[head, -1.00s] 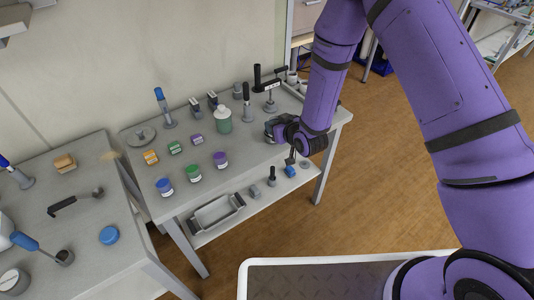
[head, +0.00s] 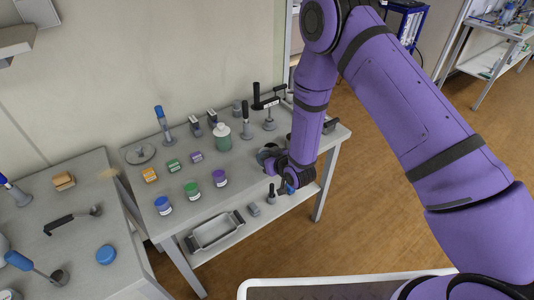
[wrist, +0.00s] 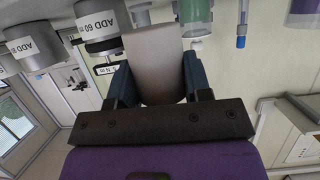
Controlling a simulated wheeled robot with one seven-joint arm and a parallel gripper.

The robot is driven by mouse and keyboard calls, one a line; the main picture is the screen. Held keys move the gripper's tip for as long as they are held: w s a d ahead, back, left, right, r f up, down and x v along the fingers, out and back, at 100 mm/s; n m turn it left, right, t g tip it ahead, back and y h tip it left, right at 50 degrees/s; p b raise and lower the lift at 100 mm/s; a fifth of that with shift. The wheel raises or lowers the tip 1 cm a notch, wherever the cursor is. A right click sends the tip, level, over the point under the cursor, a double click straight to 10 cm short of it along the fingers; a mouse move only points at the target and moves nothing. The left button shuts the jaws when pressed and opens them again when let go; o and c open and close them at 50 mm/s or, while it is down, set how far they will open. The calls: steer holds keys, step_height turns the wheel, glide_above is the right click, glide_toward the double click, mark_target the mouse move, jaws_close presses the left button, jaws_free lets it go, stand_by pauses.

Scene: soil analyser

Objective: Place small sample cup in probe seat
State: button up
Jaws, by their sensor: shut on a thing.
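My gripper (wrist: 155,88) is shut on a plain grey tapered piece, which I take to be the small sample cup (wrist: 154,58). Its smooth side fills the gap between the two dark blue fingers. In the head view my gripper (head: 268,158) hangs over the right part of the analyser table (head: 240,165), near the front edge. The held cup is too small and too covered there to make out. I cannot tell the probe seat for certain; a black and grey fitting with a small white label (wrist: 105,69) is close by the cup at upper left.
Grey cylinders labelled "ADD 60" (wrist: 32,48) are at upper left in the wrist view. A green bottle (head: 222,141), upright tools (head: 246,125) and several small jars (head: 191,190) stand left of my gripper. A tray (head: 215,230) lies on the lower shelf. My arm hides the table's right part.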

steer(key=shift+f, duration=1.6)
steer(key=shift+f, duration=0.1)
steer(key=o, duration=0.7)
steer(key=v, duration=1.2)
steer(key=shift+d, duration=0.1)
